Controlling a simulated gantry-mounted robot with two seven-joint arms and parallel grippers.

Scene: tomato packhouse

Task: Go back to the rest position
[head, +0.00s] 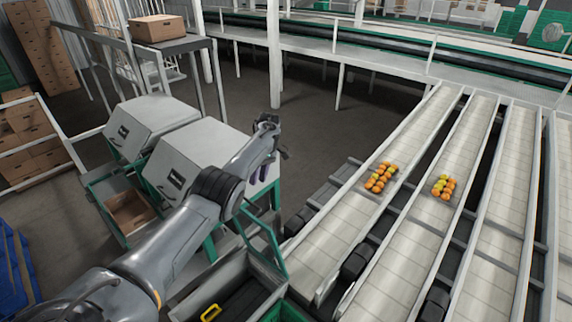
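My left arm comes in from the lower left and reaches up toward the middle of the head view. My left gripper (283,153) is at its far end, small and dark, above the floor between the grey machines and the conveyor lanes. I cannot make out its fingers well enough to say if it is open or shut. Nothing is seen hanging from it. My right gripper is not in view.
Two groups of orange tomatoes (381,177) (443,187) lie on sloping conveyor lanes at the right. Two grey box machines (150,125) stand behind my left arm. A cardboard box (157,28) sits on a high platform. Open floor (310,125) lies beyond the gripper.

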